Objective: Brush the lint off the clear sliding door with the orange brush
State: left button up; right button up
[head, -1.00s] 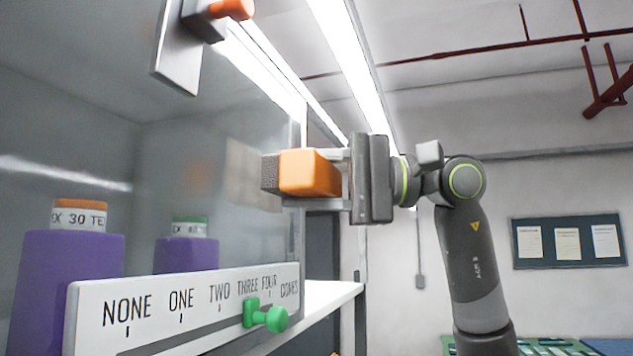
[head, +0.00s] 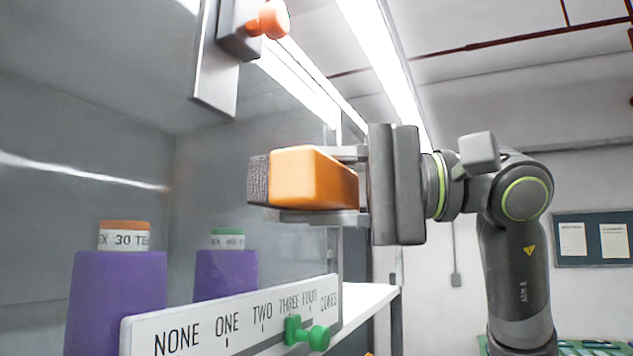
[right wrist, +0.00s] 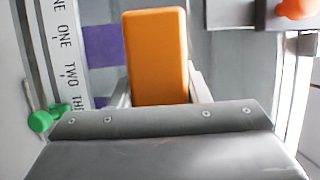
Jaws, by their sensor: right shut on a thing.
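The orange brush (head: 312,180) has a block-shaped body and a grey bristle end (head: 258,180) facing left towards the clear sliding door (head: 205,150). My right gripper (head: 330,186) is shut on the brush body, one finger above and one below. The bristles are at or close to the door; I cannot tell if they touch. No lint shows clearly on the door. The right wrist view shows the brush (right wrist: 157,55) upright between the fingers, hiding the bristles. My left gripper is not in view.
Purple cones (head: 115,300) stand behind the door. A white scale plate (head: 235,320) with a green knob (head: 306,333) lies below the brush. A grey bracket with an orange knob (head: 272,19) is above. A pinboard (head: 592,240) hangs far right.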

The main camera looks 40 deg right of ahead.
jog(key=shift+w+a, duration=0.45)
jog(key=shift+w, duration=0.4)
dwell(0.6)
jog(key=shift+w+d+f, duration=0.1)
jog(key=shift+w+d, duration=0.3)
jog(key=shift+d, duration=0.4)
jog(key=shift+w+d+b, duration=0.2)
jog(key=shift+d, duration=0.3)
jog(key=shift+w+d+b, duration=0.15)
jog(key=shift+d+b, duration=0.05)
jog(key=shift+d, duration=0.25)
jog(key=shift+w+d, duration=0.45)
jog(key=shift+d, duration=0.15)
jog(key=shift+w+d, duration=2.15)
jog(key=shift+d, duration=2)
jog(key=s+a+p, duration=0.1)
jog(key=s+a, duration=0.2)
jog(key=a, duration=0.3)
jog(key=shift+s+a, duration=0.3)
jog(key=shift+a, duration=0.1)
